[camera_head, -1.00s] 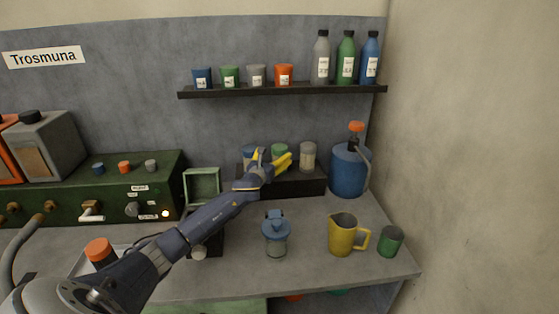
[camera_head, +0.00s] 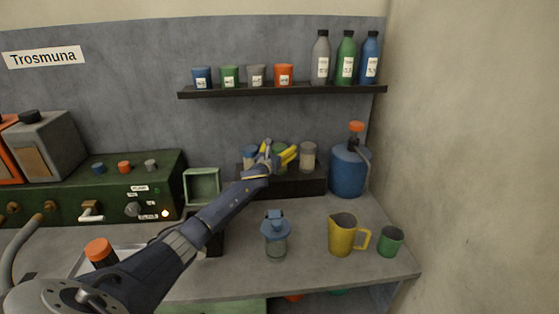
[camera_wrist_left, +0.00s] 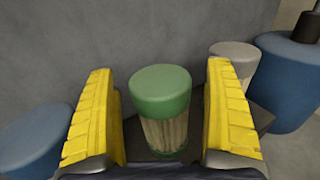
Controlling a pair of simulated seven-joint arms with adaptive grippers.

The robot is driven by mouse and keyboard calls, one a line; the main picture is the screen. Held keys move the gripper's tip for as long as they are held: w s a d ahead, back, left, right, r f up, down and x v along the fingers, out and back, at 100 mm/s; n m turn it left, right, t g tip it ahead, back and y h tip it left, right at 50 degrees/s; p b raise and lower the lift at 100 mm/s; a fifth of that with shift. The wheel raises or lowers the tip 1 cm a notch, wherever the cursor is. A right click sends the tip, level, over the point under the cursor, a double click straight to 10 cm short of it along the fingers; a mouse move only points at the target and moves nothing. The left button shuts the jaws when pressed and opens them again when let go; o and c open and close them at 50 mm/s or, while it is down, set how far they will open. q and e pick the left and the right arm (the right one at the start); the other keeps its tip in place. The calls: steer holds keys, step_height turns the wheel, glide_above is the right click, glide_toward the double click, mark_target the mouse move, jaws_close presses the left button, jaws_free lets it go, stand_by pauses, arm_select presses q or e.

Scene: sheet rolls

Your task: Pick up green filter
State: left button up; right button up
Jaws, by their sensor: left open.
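The green filter (camera_wrist_left: 161,98), a clear ribbed cylinder with a green cap, stands upright on the black stand (camera_head: 300,184). In the head view my left gripper (camera_head: 279,154) reaches it and hides most of it. In the left wrist view the yellow fingers of my left gripper (camera_wrist_left: 160,115) are open, one on each side of the green filter, with visible gaps between fingers and filter. A blue-capped filter (camera_head: 249,157) stands to its left and a grey-capped filter (camera_head: 308,157) to its right. My right gripper is not in view.
A blue jug (camera_head: 347,172) with an orange cap stands right of the stand. A blue-lidded jar (camera_head: 275,238), yellow pitcher (camera_head: 341,236) and green cup (camera_head: 390,242) stand in front. A shelf (camera_head: 280,91) with cups and bottles hangs above.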

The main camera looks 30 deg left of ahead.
arm_select(q)
steer(key=c, duration=1.7)
